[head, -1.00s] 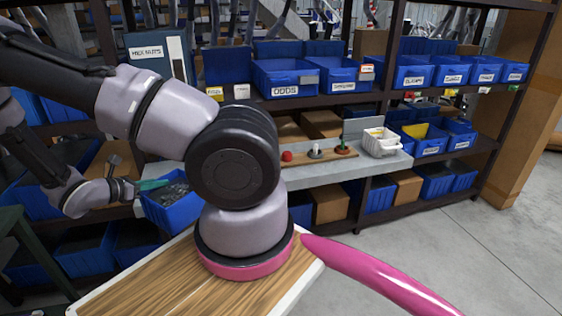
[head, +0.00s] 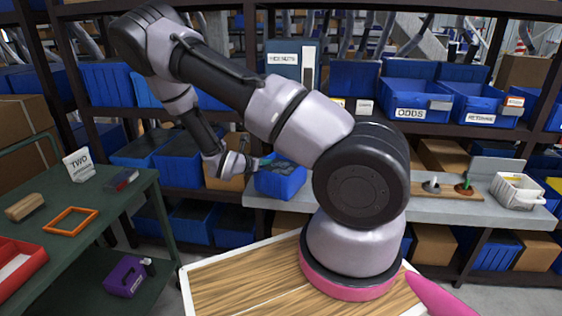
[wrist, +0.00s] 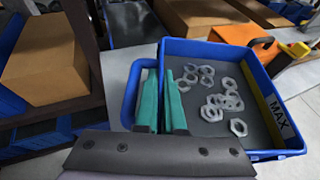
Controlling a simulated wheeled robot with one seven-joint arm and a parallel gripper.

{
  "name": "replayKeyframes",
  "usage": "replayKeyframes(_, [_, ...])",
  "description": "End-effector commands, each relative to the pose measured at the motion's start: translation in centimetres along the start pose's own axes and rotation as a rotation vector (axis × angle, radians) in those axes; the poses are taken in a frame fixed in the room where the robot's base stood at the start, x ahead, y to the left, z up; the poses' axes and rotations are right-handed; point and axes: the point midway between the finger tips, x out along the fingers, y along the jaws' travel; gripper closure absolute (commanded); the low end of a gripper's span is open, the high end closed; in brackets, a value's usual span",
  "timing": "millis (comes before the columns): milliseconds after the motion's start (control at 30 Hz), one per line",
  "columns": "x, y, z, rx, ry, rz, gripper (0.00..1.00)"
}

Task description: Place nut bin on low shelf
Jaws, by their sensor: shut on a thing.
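The nut bin (head: 280,182) is a small blue bin in the middle of the head view, by the left end of the grey shelf top. In the wrist view the bin (wrist: 275,95) holds several loose metal hex nuts and has a yellow strip marked MAX inside its right wall. My gripper (wrist: 163,80) has green fingers shut on the bin's left side, at its handle. In the head view my gripper (head: 254,163) is small and partly hidden by the bin. I cannot tell whether the bin touches the surface below.
The grey shelf top (head: 440,205) carries a peg board and a white basket (head: 518,190). Low shelves with blue bins (head: 178,160) stand behind. A green table (head: 100,215) is at left. Cardboard boxes (wrist: 45,60) sit left of the bin in the wrist view.

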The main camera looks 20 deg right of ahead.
Motion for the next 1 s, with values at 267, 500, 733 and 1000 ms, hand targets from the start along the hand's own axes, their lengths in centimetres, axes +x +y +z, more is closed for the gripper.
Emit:
replayKeyframes(267, [5.9, -0.1, 2.5, 0.0, -0.001, -0.002, 1.0])
replayKeyframes(500, [7.5, 0.0, 3.1, 0.001, -0.001, -0.001, 1.0])
replayKeyframes(733, [9.3, 0.0, 1.0, -0.004, -0.001, -0.001, 1.0])
replayKeyframes(1000, [9.6, 0.0, 0.2, 0.001, -0.001, 0.0, 1.0])
